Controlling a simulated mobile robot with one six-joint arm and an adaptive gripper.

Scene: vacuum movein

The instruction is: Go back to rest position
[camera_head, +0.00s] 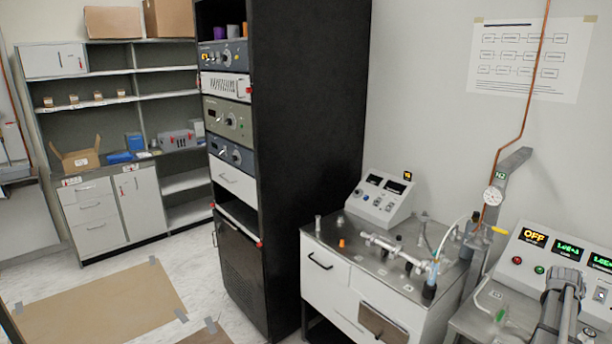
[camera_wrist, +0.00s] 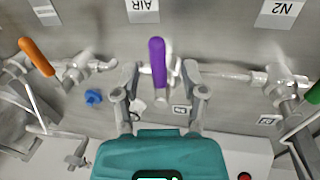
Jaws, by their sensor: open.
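In the wrist view my gripper (camera_wrist: 147,72) points at a metal panel with its two grey fingers apart. The teal gripper body fills the bottom middle and hides part of the panel. In the head view, dark grey arm parts show at the lower right; the fingertips are not clearly visible there.
An orange handle (camera_wrist: 37,57), a blue knob (camera_wrist: 93,97) and a green handle (camera_wrist: 314,93) surround the gripper, with metal pipework.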

